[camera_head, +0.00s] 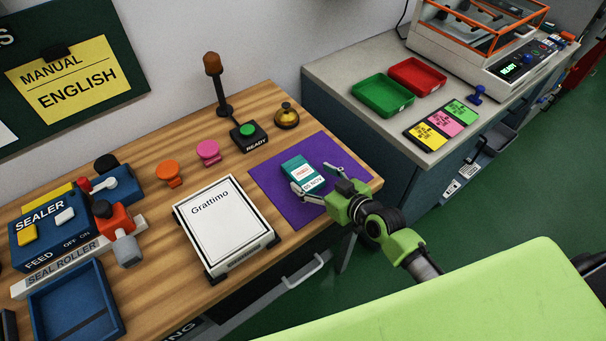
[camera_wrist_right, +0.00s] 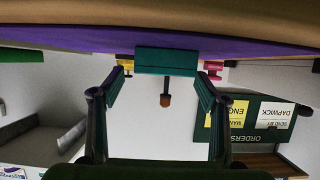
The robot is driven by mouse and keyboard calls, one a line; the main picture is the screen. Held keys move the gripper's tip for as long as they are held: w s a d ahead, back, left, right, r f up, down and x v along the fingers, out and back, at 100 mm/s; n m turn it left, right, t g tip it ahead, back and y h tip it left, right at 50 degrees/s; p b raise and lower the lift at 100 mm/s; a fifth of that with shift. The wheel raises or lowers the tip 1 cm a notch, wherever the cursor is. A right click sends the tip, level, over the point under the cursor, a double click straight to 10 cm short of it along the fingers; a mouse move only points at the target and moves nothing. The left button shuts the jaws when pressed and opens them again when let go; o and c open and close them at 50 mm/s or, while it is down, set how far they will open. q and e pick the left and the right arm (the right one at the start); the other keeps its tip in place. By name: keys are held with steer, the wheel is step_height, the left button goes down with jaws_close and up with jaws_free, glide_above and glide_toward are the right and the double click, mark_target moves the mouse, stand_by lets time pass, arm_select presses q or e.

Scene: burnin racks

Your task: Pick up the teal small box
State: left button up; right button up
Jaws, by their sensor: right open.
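The teal small box (camera_head: 302,173) lies on the purple mat (camera_head: 272,184) on the wooden table, with a white label on its top. My right gripper (camera_head: 316,179) is open at the near side of the box, one finger toward its left and one toward its right. In the right wrist view the box (camera_wrist_right: 167,61) shows ahead, between and beyond the two open fingertips (camera_wrist_right: 158,92). I cannot tell if the fingers touch it. My left gripper is not in view.
A white Grattimo board (camera_head: 222,222) stands left of the mat. A READY button (camera_head: 248,135) and a brass bell (camera_head: 286,115) stand behind it. A blue sealer (camera_head: 50,240) is at the far left. A counter with green (camera_head: 383,96) and red trays is at the right.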

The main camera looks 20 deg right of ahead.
mark_target(305, 174)
steer(key=x, duration=0.5)
steer(key=shift+s+a+p, duration=0.15)
steer(key=shift+p, duration=0.2)
steer(key=shift+c, duration=0.4)
steer(key=shift+r, duration=0.1)
steer(key=c, duration=1.2)
steer(key=shift+o, duration=0.2)
steer(key=shift+r, duration=0.45)
step_height(305, 174, up, 2)
steer(key=shift+r, duration=0.25)
steer(key=s+r, duration=0.4)
steer(key=shift+s+r, duration=0.2)
steer(key=shift+r, duration=0.15)
steer(key=s+r+b, duration=0.1)
steer(key=s+r, duration=0.4)
steer(key=s, duration=0.4)
steer(key=shift+s, duration=0.35)
